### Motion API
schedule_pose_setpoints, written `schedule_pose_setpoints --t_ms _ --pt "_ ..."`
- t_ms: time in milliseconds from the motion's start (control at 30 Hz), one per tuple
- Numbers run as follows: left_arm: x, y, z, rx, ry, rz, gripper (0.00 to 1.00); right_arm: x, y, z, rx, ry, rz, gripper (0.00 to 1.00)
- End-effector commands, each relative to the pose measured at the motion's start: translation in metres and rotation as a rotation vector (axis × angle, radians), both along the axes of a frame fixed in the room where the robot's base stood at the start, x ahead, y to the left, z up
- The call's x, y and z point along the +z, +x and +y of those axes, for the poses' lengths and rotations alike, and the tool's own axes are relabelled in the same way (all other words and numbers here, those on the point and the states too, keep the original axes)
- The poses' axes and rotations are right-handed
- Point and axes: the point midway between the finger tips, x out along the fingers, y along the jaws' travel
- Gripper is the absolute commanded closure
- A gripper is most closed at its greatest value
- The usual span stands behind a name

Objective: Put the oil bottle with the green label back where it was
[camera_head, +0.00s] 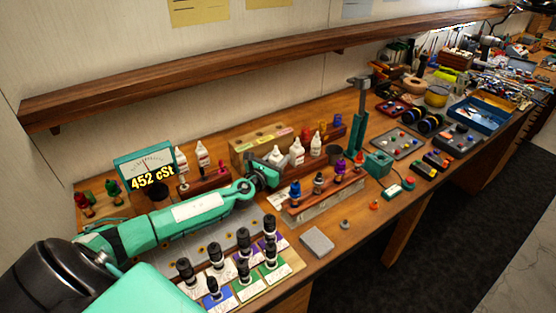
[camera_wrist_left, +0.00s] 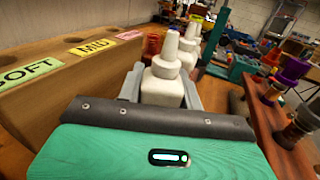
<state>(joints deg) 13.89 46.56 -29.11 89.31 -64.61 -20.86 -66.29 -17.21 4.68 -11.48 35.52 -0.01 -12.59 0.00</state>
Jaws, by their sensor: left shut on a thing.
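My left gripper (camera_head: 275,166) reaches in from the left and is shut on a white oil bottle (camera_head: 277,154) in front of the wooden block. In the left wrist view the held bottle (camera_wrist_left: 163,82) stands upright between the fingers; its label colour cannot be seen. Another white bottle (camera_head: 297,151) stands just right of it, and it shows behind the held one in the wrist view (camera_wrist_left: 187,47). A third white bottle (camera_head: 316,146) is further right. The wooden block (camera_head: 243,152) carries coloured tags; a green SOFT tag (camera_wrist_left: 28,73) and a yellow MID tag (camera_wrist_left: 90,47) are readable. My right gripper is not in view.
A red-brown rack of shocks (camera_head: 325,195) is close on the gripper's right. A shelf (camera_head: 250,65) overhangs the back.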

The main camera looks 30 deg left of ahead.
Motion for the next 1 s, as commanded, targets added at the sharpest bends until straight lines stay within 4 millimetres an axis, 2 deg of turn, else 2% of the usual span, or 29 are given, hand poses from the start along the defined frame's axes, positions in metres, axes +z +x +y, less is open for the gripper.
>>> schedule_pose_setpoints --t_ms 300,333,433,800,1000 --pt "-0.004 0.000 0.000 0.000 0.000 -0.001 0.87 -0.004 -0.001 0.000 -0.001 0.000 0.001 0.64" --pt "-0.002 0.000 0.000 0.000 0.000 -0.001 0.60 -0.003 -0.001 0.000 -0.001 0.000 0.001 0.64" --pt "-0.002 0.000 0.000 0.000 0.000 0.000 0.42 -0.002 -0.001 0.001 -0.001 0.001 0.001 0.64" --pt "0.003 0.000 0.000 0.000 0.000 -0.001 0.42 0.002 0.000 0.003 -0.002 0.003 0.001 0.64" --pt "-0.002 -0.024 0.000 -0.001 0.002 0.002 0.42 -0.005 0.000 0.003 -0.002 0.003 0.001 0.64"
